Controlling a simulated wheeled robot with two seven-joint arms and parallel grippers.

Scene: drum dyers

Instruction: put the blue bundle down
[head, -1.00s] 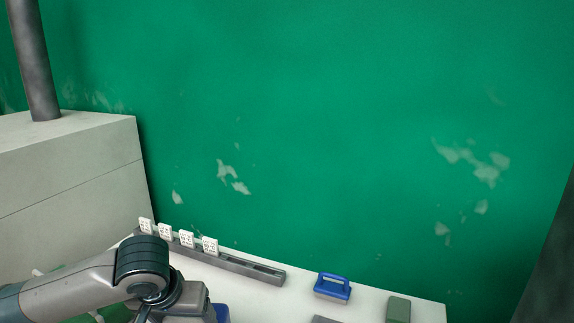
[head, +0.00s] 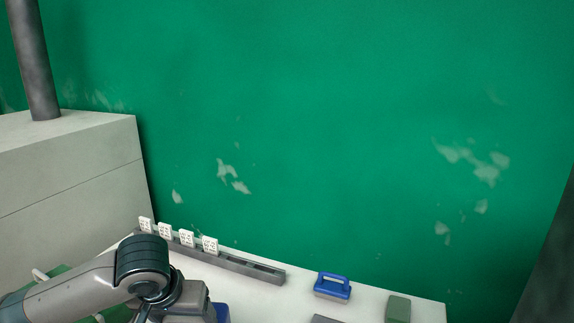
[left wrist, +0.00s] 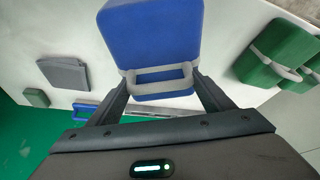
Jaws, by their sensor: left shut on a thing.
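The blue bundle (left wrist: 152,35) fills the top middle of the left wrist view, with a pale grey handle (left wrist: 160,76) on its near side. My left gripper (left wrist: 163,82) has its two fingers at either end of this handle, shut on the bundle. In the head view a small part of the blue bundle (head: 222,313) shows beside my left wrist at the bottom edge; the fingers are hidden there. I cannot tell whether the bundle touches the white table (head: 375,302). My right gripper is in neither view.
A green bundle (left wrist: 282,55) with a grey handle lies to the right in the wrist view. A grey flat piece (left wrist: 65,74) and a green block (left wrist: 37,97) lie left. A grey rail (head: 250,268) with several white tags and a blue handled block (head: 333,289) stand along the table's back.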

